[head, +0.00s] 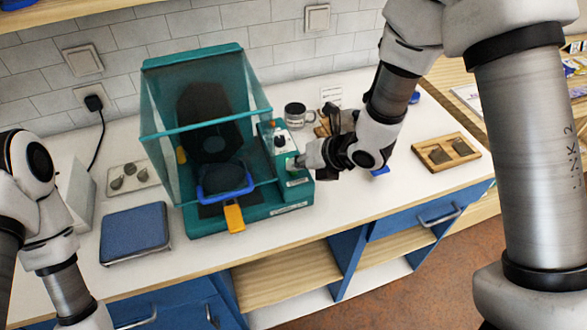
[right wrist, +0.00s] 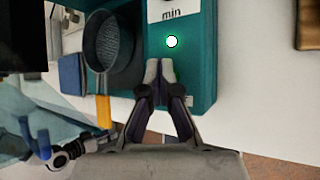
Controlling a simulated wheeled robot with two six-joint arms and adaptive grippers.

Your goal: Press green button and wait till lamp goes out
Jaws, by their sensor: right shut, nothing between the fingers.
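A teal press-like machine (head: 240,209) with a clear hood (head: 165,110) stands on the white counter. Its control panel (head: 298,182) is on the right side, with a dark knob above. My right gripper (head: 302,160) is shut and empty at the panel. In the right wrist view its fingertips (right wrist: 160,70) are just below the light; contact is unclear. My left gripper is out of view.
A yellow handle (head: 234,218) sticks out at the machine's front. A blue pad (head: 135,233) and a tray with grey lumps (head: 133,178) lie left. A mug (head: 295,114) stands behind the gripper; a wooden tray (head: 463,155) lies right. The counter's front right is clear.

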